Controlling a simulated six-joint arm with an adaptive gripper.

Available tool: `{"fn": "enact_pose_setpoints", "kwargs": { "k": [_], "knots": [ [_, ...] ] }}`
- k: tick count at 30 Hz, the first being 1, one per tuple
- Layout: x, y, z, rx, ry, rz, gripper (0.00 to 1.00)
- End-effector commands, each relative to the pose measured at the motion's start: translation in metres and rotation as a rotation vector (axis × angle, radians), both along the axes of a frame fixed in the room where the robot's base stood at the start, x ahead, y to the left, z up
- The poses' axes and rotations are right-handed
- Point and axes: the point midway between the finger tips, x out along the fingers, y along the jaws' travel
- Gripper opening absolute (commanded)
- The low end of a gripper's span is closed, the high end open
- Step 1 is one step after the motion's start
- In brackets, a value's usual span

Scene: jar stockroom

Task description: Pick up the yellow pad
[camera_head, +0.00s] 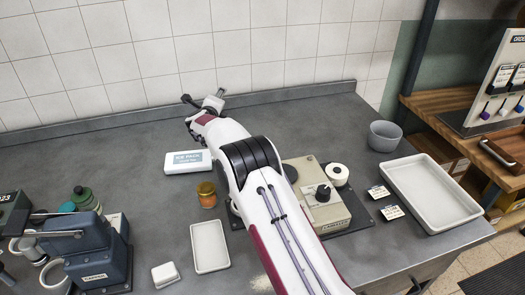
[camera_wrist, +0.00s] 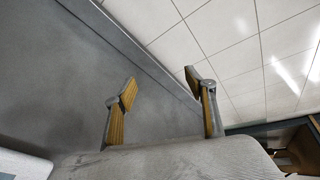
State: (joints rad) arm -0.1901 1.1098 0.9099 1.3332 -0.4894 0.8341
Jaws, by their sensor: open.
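I see no separate yellow pad in either view. The only yellow pad-like surfaces are the ribbed inner faces of my gripper's own fingers. My gripper (camera_wrist: 163,84) is open, with nothing between its fingers in the wrist view. In the head view my gripper (camera_head: 204,98) is above the back of the grey counter, near the tiled wall. The counter beneath my arm is partly hidden.
A white tray (camera_head: 210,246) and small white block (camera_head: 165,274) lie nearer. Right are a beige device (camera_head: 318,205), grey bowl (camera_head: 383,136) and large tray (camera_head: 432,194). The back-left counter is clear.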

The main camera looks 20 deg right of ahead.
Motion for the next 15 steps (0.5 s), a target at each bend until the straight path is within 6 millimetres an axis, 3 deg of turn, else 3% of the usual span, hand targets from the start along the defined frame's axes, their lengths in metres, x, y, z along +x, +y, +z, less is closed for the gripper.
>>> {"fn": "enact_pose_setpoints", "kwargs": {
  "k": [8,15],
  "knots": [
    [-0.009,-0.054,-0.029,0.273,-0.161,-0.37,0.55],
    [-0.041,-0.096,-0.043,0.502,-0.319,-0.692,0.55]
  ]
}}
